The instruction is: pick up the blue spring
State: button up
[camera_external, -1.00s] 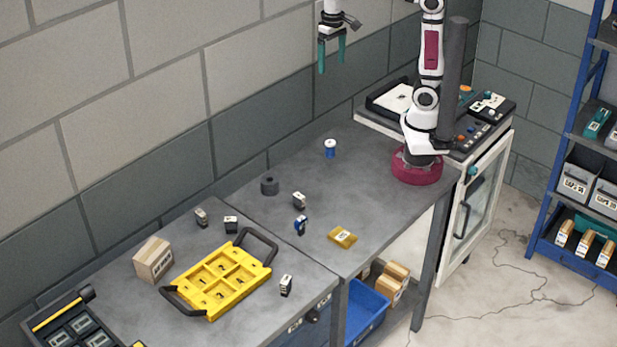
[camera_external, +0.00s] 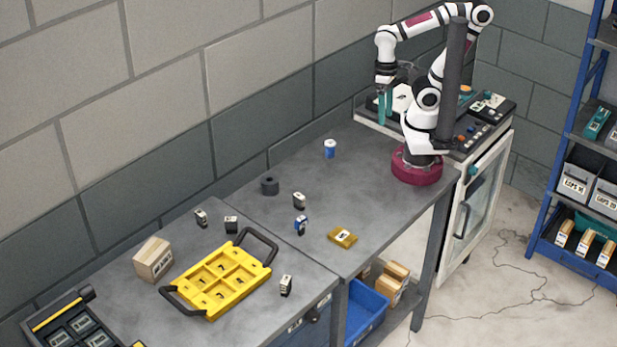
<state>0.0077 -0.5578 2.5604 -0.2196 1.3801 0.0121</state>
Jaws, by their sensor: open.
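A small blue cylinder with a white top (camera_external: 330,149) stands upright on the grey bench, left of my arm's base. It looks like the blue spring, but coils are too small to make out. A smaller dark and blue piece with a white label (camera_external: 301,225) stands nearer the front; I cannot tell exactly what it is. My gripper (camera_external: 385,108), with teal fingers pointing down, is open and empty. It is in the air to the right of the blue cylinder and apart from it, in front of the console as seen here.
A dark grey ring (camera_external: 270,186), a small labelled block (camera_external: 299,200) and a gold block (camera_external: 343,238) stand on the same bench. A yellow tray with black handles (camera_external: 222,279) and a cardboard box (camera_external: 153,259) are at the left. Bench space around the blue cylinder is clear.

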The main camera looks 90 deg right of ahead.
jog(key=w+d+f+n+g+h, duration=0.35)
jog(key=w+n+h, duration=0.4)
jog(key=n, duration=0.25)
jog(key=n+t+h, duration=0.2)
jog(key=n+h, duration=0.6)
jog(key=n, duration=0.4)
send_near(330, 143)
jog(key=x, duration=1.3)
jog(key=shift+f, duration=0.45)
grip_shut()
